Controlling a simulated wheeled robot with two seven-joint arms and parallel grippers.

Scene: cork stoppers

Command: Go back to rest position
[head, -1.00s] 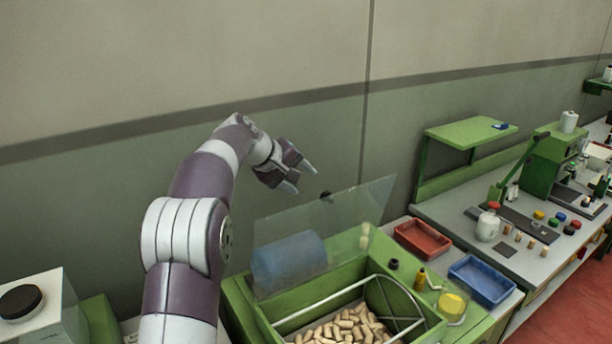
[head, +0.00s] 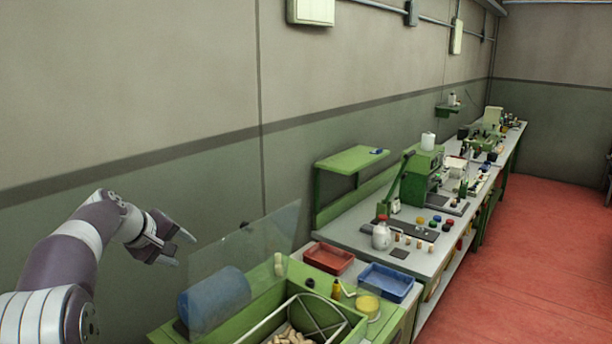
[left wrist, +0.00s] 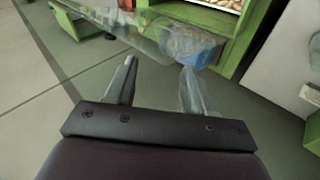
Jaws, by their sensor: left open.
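My left gripper (head: 184,248) is raised at the left of the head view, above and left of a green machine (head: 262,304) with a clear tilted panel (head: 262,236). Its two fingers are apart and nothing is between them. Cork stoppers (head: 290,337) lie in the machine's bin at the bottom of the head view, partly cut off by the edge. My right gripper is in neither view.
A blue cylinder (head: 214,300) sits behind the clear panel. A red tray (head: 329,257) and a blue tray (head: 386,281) stand right of the machine. A long workbench (head: 432,252) with bottles and tools runs to the back. Red floor (head: 520,270) at the right is clear.

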